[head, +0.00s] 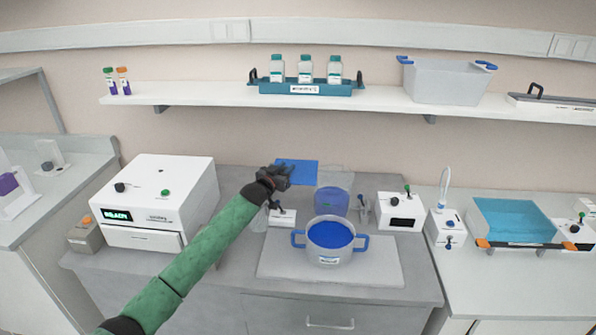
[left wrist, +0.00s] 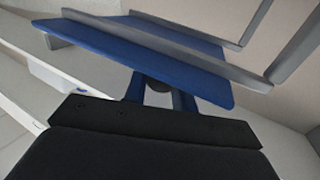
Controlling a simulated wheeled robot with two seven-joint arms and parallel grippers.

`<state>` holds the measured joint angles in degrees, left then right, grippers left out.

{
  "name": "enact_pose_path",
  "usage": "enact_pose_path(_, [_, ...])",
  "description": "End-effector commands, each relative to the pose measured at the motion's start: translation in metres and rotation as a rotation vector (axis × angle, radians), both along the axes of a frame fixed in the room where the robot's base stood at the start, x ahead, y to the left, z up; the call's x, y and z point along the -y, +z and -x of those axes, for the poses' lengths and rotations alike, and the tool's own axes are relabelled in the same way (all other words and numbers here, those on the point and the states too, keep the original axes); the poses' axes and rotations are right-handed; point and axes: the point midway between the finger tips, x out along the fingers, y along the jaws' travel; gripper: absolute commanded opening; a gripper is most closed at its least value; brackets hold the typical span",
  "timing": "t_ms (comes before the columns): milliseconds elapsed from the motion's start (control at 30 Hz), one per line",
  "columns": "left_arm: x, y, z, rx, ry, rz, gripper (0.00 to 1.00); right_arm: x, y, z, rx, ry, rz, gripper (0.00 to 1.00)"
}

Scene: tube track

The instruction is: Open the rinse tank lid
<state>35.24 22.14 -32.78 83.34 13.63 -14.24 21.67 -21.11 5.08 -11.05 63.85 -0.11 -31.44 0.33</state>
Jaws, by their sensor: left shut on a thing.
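A flat blue lid (head: 300,170) shows at the back of the bench, beside and a little above a clear tank (head: 335,180) with blue liquid in it. My left gripper (head: 277,178) is at the left edge of the lid and shut on its knob. In the left wrist view the blue lid (left wrist: 190,70) spans the top, with its dark knob (left wrist: 157,85) between my fingers. The lid's far side and any hinge cannot be made out. My right gripper is not in view.
A blue-filled pot (head: 330,237) stands on a pale board in front of the tank. A white machine (head: 155,200) is at left, a small white box (head: 400,211) at right. A shelf (head: 215,95) with bottles (head: 305,70) runs above. An open water bath (head: 515,220) is further right.

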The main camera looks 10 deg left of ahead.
Motion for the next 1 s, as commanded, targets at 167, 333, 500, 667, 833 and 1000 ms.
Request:
enact_pose_path(167, [-0.0084, -0.0003, 0.0001, 0.000, -0.001, -0.001, 0.00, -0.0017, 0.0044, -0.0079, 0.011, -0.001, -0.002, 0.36])
enact_pose_path(333, [-0.0091, -0.0002, 0.0001, 0.000, -0.001, 0.000, 0.00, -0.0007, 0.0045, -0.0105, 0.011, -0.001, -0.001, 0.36])
enact_pose_path(500, [-0.0091, -0.0002, 0.0000, 0.000, 0.000, 0.000, 0.29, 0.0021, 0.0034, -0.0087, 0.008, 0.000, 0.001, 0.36])
enact_pose_path(667, [-0.0089, -0.0002, 0.0001, 0.000, -0.001, 0.000, 0.46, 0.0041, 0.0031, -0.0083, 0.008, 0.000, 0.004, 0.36])
enact_pose_path(833, [-0.0089, 0.0000, 0.0001, 0.000, -0.001, 0.000, 0.46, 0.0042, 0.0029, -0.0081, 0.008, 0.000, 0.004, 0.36])
enact_pose_path(1000, [-0.0112, -0.0014, 0.0049, 0.000, 0.000, 0.000, 0.46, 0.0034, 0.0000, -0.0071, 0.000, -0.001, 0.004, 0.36])
